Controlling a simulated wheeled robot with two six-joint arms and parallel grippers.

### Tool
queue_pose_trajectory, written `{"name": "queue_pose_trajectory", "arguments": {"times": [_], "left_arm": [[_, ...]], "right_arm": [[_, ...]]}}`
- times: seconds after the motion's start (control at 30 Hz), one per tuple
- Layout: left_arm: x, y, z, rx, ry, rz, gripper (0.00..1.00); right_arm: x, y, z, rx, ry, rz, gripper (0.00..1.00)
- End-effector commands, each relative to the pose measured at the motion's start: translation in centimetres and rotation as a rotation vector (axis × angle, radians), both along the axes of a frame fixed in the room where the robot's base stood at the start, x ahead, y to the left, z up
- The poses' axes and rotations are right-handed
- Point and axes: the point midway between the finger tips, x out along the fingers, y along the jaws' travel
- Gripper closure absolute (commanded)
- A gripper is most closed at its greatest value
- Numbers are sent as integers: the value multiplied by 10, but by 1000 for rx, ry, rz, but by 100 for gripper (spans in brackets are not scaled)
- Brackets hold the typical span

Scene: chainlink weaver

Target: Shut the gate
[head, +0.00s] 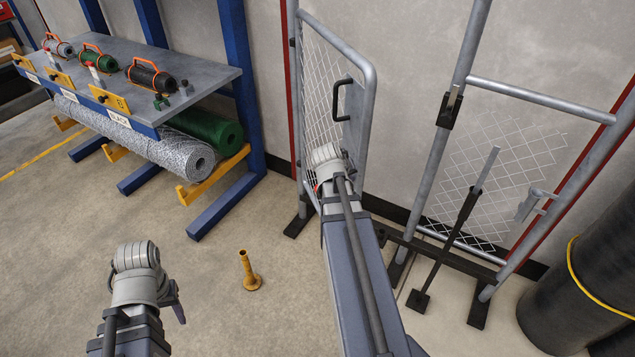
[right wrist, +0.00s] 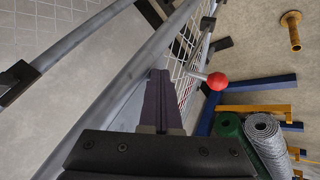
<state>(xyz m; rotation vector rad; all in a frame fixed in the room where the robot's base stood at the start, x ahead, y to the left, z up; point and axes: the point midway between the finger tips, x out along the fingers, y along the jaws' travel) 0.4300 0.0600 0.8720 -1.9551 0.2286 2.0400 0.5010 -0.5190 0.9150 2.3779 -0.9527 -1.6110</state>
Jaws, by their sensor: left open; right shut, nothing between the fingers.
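The gate (head: 362,118) is a grey tube frame with wire mesh and a black pull handle (head: 338,100). It stands swung open at an angle, away from the latch post (head: 462,62), which carries a black catch (head: 449,108). My right arm reaches up to the gate; its fingers are hidden in the head view. In the right wrist view my right gripper (right wrist: 162,100) is shut and empty, close beside a gate tube (right wrist: 118,88); I cannot tell whether they touch. My left gripper (head: 174,298) is open and empty at lower left, away from the gate.
A blue rack (head: 215,75) with mesh rolls stands at left. A small yellow post (head: 248,272) stands on the floor. A fixed mesh panel (head: 500,170) with a dark prop and feet is at right, beside a large black roll (head: 570,290). A red ball knob (right wrist: 217,81) is near my right fingers.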

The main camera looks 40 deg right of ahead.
Motion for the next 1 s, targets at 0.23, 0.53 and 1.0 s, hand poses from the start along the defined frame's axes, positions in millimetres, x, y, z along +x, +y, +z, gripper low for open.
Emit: {"name": "queue_pose_trajectory", "arguments": {"times": [0.23,0.53,1.0], "left_arm": [[0,0,0,0,0,0,50],[0,0,0,0,0,0,50],[0,0,0,0,0,0,50]], "right_arm": [[-22,-87,0,0,-3,139,100],[-29,-185,0,0,0,184,100],[-21,-294,0,1,3,187,100]]}}
